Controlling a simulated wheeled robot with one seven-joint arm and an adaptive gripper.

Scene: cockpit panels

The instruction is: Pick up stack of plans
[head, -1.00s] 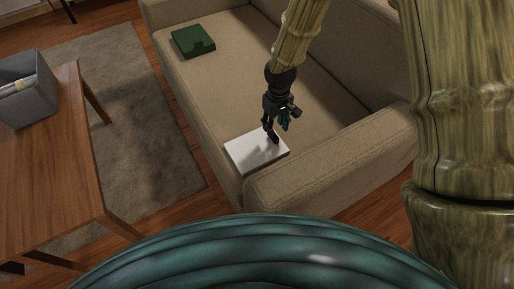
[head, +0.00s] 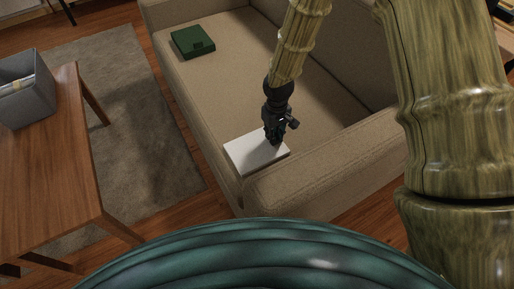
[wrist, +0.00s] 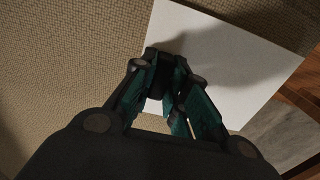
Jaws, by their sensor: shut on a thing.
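The stack of plans (head: 248,152) looks like a flat white rectangular stack on the sofa seat, by the near armrest. It also fills much of the upper right of the wrist view (wrist: 228,55). My gripper (head: 274,140) points down at the right part of the stack and hides some of it. In the wrist view my gripper (wrist: 172,88) has its fingers close together at the stack's edge, shut on it. The exact contact at the fingertips is hard to see. The stack appears to lie flat on the seat.
The beige sofa (head: 228,100) has an armrest (head: 300,180) just right of and in front of the stack. A green box (head: 192,42) sits at the seat's far end. A wooden table (head: 50,165) with a grey bin (head: 28,95) stands at left, over a rug (head: 140,110).

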